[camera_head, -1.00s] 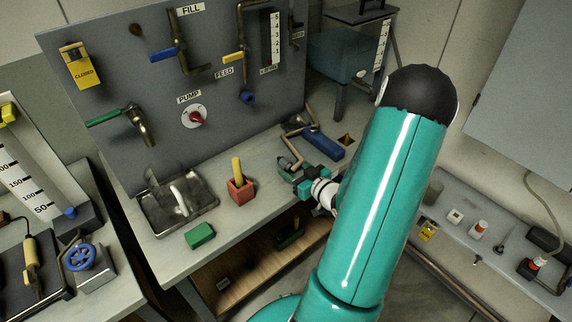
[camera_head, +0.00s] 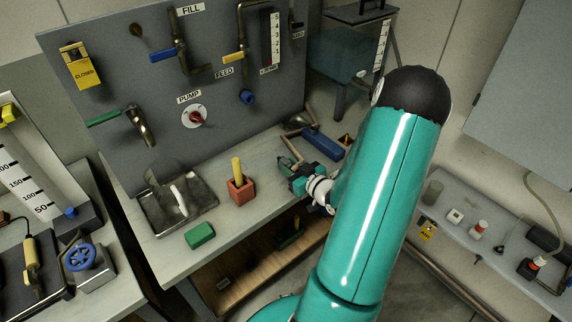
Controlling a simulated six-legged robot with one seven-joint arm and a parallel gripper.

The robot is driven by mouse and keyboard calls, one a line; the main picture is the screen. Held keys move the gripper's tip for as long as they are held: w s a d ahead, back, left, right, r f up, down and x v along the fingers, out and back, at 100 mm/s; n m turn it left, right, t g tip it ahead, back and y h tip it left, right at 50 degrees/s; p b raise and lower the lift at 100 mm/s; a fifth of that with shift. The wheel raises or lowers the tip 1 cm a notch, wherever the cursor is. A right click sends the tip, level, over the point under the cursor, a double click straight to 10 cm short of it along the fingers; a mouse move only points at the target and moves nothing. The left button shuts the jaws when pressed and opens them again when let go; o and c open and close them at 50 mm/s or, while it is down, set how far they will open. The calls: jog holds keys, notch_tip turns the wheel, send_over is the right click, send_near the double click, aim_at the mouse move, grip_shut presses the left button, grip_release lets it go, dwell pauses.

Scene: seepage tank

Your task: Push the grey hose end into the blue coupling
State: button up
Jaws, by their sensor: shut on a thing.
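The blue coupling (camera_head: 248,97) sits low on the grey upright panel, below the gauge and right of the FEED label. My gripper (camera_head: 287,166) is low over the right part of the bench, below and to the right of the coupling and well apart from it. It is shut on a small greyish piece, which looks like the grey hose end; the fingers hide most of it. A thin tan length, perhaps the hose, shows behind the gripper.
A blue block (camera_head: 324,145) lies behind my gripper. A red holder (camera_head: 240,189) with a yellow stick, a green block (camera_head: 200,235) and a metal tray (camera_head: 153,219) stand to the left. The FEED valve with its yellow handle (camera_head: 233,58) is near the coupling.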

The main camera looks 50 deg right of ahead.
aim_at(290, 165)
jog(key=shift+r, duration=3.5)
jog(key=w+r, duration=0.5)
jog(key=r, duration=0.4)
jog(key=shift+a, duration=0.2)
jog(key=shift+r, duration=0.1)
jog(key=shift+w+d, duration=0.15)
jog(key=shift+w, duration=1.35)
jog(key=shift+w+d, duration=0.15)
jog(key=shift+w, duration=1.3)
jog(key=shift+w+d, duration=0.15)
jog(key=shift+w, duration=0.85)
